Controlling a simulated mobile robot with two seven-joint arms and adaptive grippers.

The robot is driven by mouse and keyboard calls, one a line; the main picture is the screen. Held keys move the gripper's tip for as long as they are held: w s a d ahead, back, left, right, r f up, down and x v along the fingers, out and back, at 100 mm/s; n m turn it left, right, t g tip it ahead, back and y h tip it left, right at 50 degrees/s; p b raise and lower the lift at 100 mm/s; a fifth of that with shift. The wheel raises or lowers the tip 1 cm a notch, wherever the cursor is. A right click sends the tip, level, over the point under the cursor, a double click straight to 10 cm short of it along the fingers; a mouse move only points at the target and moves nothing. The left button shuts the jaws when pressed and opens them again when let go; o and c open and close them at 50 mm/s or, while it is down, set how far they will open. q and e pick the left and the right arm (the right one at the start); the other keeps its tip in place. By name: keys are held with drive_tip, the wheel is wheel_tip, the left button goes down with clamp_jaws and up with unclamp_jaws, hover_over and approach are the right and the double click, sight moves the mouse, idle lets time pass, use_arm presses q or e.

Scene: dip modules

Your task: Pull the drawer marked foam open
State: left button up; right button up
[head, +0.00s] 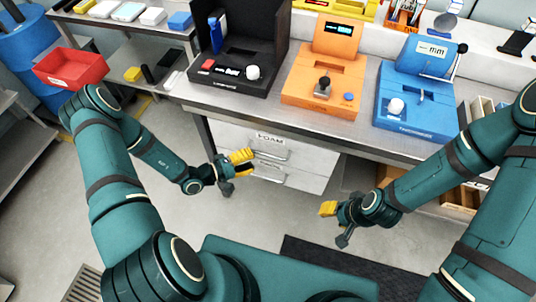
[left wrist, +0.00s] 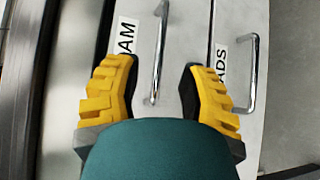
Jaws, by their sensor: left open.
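My left gripper (head: 243,162) is open just in front of the drawers, beside the handle. In the left wrist view the foam handle (left wrist: 160,52) lies ahead between the open, empty fingers (left wrist: 157,88); contact is not visible. The label there is partly hidden and reads "AM" (left wrist: 127,36). My right gripper (head: 336,222) hangs apart to the right, its opening unclear.
A lower drawer has its own handle (head: 268,179), which in the left wrist view (left wrist: 252,75) is close to the right finger. The grey bench top (head: 225,105) overhangs the drawers, bearing black, orange and blue fixtures. Floor in front is clear.

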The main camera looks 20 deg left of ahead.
sight(267, 154)
use_arm(q)
drive_tip(key=x, duration=0.7)
drive_tip(key=shift+b, duration=0.35)
drive_tip(key=shift+c, duration=0.4)
clamp_jaws()
